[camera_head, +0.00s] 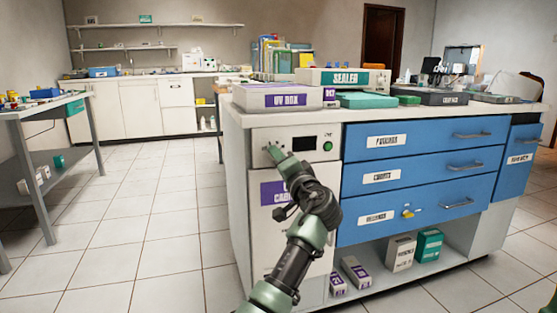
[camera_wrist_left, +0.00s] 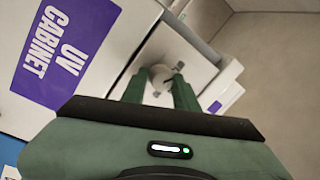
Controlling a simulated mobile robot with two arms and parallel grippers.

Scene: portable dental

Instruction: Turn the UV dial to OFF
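The UV dial (camera_wrist_left: 161,76) is a small round pale knob with a dark mark, on the white cabinet panel in the left wrist view. My left gripper (camera_wrist_left: 163,78) has its two green fingers apart, one on each side of the dial; I cannot tell whether they touch it. In the head view my left gripper (camera_head: 270,149) reaches the control panel (camera_head: 301,132) and mostly covers the dial there. The UV cabinet door (camera_wrist_left: 92,22) has a purple label. The dial's setting is too small to read.
The panel has a dark display (camera_head: 304,143) and a green button (camera_head: 328,146). A UV box (camera_head: 277,97) and a sealer (camera_head: 343,78) stand on the counter above. Blue drawers (camera_head: 425,155) with handles are on the right. The tiled floor on the left is clear.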

